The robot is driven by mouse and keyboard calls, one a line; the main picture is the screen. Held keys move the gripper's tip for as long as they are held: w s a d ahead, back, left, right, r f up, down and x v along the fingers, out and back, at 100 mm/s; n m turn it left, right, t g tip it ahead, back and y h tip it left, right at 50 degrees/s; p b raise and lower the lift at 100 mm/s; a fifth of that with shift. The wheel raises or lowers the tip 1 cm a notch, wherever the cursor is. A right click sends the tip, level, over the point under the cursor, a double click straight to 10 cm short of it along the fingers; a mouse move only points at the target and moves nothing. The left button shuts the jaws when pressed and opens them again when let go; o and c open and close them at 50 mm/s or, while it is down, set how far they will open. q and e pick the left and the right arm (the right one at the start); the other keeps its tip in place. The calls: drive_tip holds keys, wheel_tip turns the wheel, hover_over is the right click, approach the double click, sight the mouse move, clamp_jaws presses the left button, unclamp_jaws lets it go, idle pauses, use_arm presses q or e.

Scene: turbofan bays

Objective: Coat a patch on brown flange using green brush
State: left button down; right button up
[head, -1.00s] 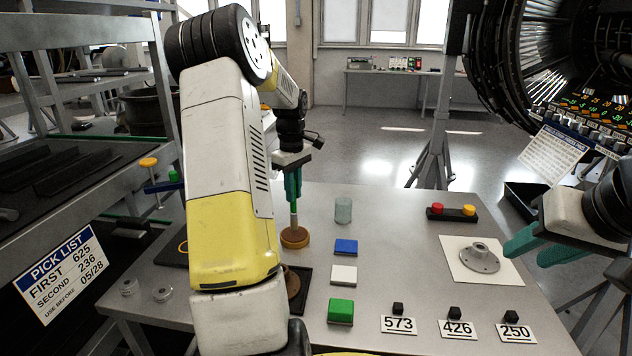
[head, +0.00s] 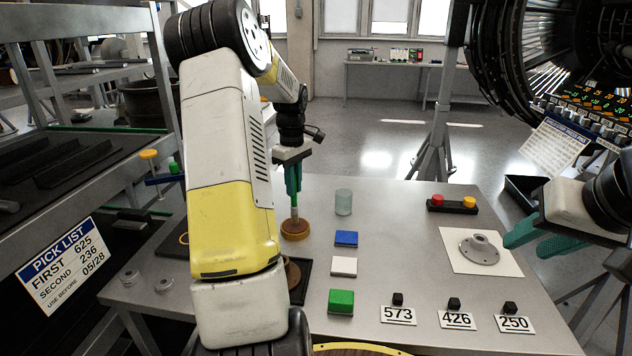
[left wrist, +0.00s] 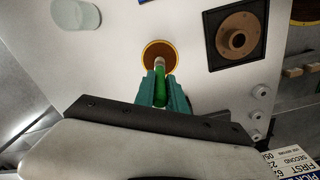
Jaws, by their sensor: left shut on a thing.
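My left gripper (head: 294,188) is shut on the green brush (left wrist: 160,80), which points down. The brush's lower end meets a round amber-brown pot (head: 296,233), which also shows in the left wrist view (left wrist: 151,52); I cannot tell how deep it sits. The brown flange (left wrist: 238,38) lies on a dark square mat (left wrist: 224,61), apart from the brush. In the head view the brown flange (head: 293,275) is partly hidden behind my left arm. My right gripper (head: 530,240) is open and empty at the right, beside a grey flange (head: 480,249).
The grey flange rests on a white sheet (head: 505,266). A clear cup (head: 343,202), blue block (head: 346,238), white block (head: 344,266) and green block (head: 341,301) stand mid-table. Number cards (head: 458,320) line the front.

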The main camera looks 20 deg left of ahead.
use_arm(q)
drive_tip(key=shift+f, duration=0.55)
idle(1.1)
drive_tip(key=shift+r, duration=3.55)
drive_tip(key=shift+s, duration=0.15)
